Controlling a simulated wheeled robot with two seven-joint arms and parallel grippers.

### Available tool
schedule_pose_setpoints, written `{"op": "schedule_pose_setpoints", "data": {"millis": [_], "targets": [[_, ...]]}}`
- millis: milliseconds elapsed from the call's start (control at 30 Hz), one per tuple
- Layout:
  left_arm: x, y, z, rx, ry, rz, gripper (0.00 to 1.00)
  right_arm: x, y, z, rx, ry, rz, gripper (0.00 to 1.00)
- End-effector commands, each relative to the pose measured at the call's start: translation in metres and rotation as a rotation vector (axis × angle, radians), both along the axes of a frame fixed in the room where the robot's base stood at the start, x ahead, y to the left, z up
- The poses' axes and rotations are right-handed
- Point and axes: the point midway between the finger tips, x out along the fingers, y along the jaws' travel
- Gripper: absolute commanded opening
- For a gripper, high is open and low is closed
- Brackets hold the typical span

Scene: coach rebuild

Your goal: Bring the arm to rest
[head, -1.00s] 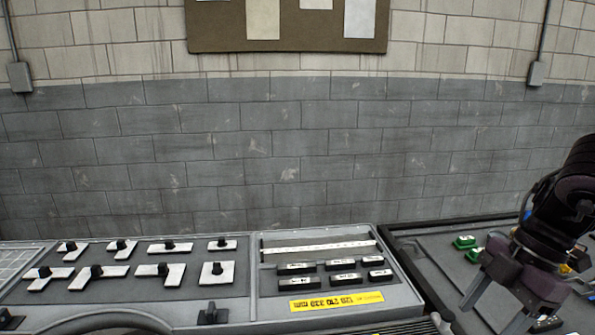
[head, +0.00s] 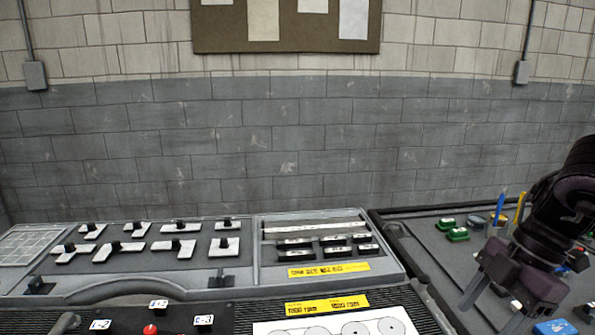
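My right arm comes in from the right edge. Its dark gripper (head: 490,318) points down over the right-hand tray, with its two grey fingers spread apart and nothing seen between them. The lower fingertip is near the bottom edge of the picture. My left arm and gripper are not in view.
An open grey case (head: 262,275) holds white pieces with black knobs and several black labelled blocks. A dark tray (head: 410,237) at right holds green blocks (head: 457,235), a blue piece (head: 555,329) and upright pens. In front is a panel with a red knob (head: 150,329). A block wall stands behind.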

Motion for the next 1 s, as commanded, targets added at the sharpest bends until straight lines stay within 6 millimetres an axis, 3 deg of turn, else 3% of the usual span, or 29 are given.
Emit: {"op": "schedule_pose_setpoints", "data": {"millis": [367, 567, 767, 1000], "targets": [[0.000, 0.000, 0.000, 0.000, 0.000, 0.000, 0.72, 0.013, -0.005, -0.047, 0.057, -0.120, 0.014, 0.61], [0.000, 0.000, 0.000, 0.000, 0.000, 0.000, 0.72, 0.025, -0.002, -0.084, 0.101, -0.237, 0.000, 0.61], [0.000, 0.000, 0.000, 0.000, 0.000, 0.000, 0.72, 0.039, 0.013, -0.135, 0.166, -0.411, -0.078, 0.61], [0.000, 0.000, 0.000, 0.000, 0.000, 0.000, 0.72, 0.052, 0.040, -0.188, 0.207, -0.641, -0.359, 0.61]]}}
